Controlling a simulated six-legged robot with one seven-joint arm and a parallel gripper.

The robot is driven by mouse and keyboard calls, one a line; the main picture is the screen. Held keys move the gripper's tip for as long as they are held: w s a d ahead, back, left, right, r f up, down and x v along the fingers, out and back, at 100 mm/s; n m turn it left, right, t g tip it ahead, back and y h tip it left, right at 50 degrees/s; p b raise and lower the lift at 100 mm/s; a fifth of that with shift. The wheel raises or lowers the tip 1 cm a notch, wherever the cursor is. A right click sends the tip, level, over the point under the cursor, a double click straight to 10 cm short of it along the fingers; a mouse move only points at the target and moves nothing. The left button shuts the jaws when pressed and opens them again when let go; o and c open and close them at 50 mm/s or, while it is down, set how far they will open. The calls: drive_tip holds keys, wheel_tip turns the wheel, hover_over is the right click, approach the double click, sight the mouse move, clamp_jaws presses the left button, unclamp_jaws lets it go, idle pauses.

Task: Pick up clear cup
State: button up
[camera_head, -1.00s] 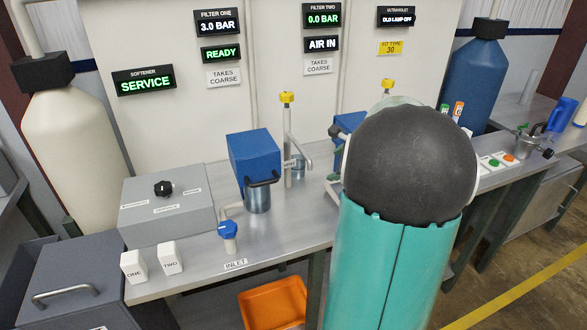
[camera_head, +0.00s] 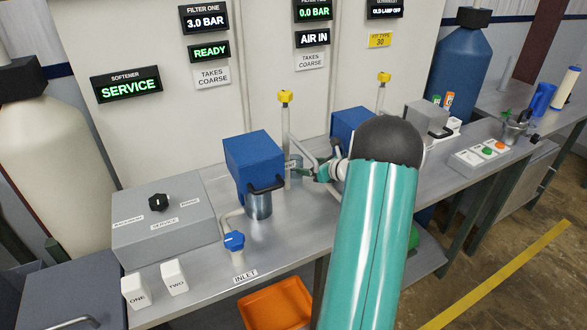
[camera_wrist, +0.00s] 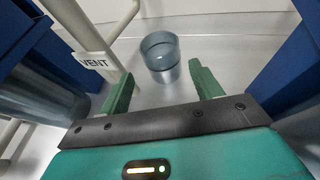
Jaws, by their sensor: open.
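The clear cup (camera_wrist: 161,66) is a bluish, see-through, open-topped cup standing upright on the metal bench. In the wrist view it lies just beyond and between the fingertips of my gripper (camera_wrist: 160,84). The two green fingers are spread apart with nothing between them, and a gap shows between them and the cup. In the head view my gripper (camera_head: 318,172) is over the bench by the vent pipe, pointing left. There the cup is hard to make out beside the vent label.
A vent pipe with a VENT label (camera_wrist: 94,63) stands left of the cup. Blue housings flank the space: one on the left (camera_head: 254,160), one on the right (camera_head: 350,124). An orange bin (camera_head: 275,305) is below the bench's front edge.

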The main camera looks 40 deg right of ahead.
sight(301, 165)
drive_tip(key=shift+x, duration=3.6)
drive_tip(key=shift+s+f, duration=0.15)
drive_tip(key=c, duration=0.8)
